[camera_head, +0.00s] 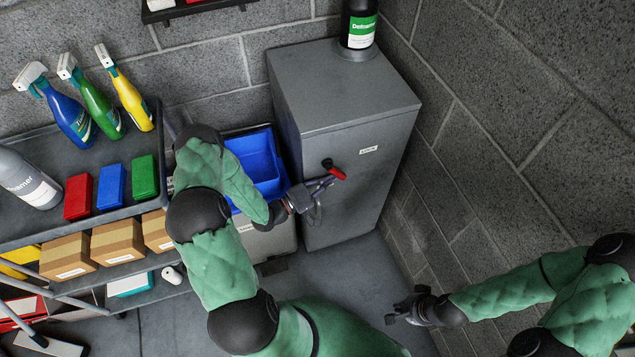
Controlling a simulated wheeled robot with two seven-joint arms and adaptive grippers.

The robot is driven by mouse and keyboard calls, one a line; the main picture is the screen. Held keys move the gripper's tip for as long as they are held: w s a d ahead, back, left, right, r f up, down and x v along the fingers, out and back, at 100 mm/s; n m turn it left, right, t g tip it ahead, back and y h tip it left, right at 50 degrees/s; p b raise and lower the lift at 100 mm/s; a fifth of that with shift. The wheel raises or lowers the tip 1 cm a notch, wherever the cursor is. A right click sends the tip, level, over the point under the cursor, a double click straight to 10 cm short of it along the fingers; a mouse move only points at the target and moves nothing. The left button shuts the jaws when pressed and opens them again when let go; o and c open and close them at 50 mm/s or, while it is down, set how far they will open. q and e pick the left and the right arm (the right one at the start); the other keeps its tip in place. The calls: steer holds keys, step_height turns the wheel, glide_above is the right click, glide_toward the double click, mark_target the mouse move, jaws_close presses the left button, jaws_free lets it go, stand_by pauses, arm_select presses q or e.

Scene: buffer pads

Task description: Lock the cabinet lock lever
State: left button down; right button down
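The grey cabinet (340,95) stands in the corner. Its lock lever (338,173) has a red handle and a black pivot on the front face, and the handle slants down to the right. My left gripper (326,198) is at the cabinet front, just below and left of the lever. Its fingers look spread, one close under the red handle and one lower. Whether it touches the lever I cannot tell. My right gripper (393,311) is low over the floor, away from the cabinet, and its finger opening is too small to make out.
A dark bottle (360,25) stands on the cabinet. A blue bin (256,165) is left of it, partly behind my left arm. A cart (50,155) with spray bottles, coloured blocks and cardboard boxes is at left. A block wall (520,120) closes the right side.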

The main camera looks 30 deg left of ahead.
arm_select(q)
steer(key=shift+w+d, duration=0.2)
steer(key=shift+w, duration=0.05)
steer(key=shift+w+d, duration=0.1)
stand_by(0.7)
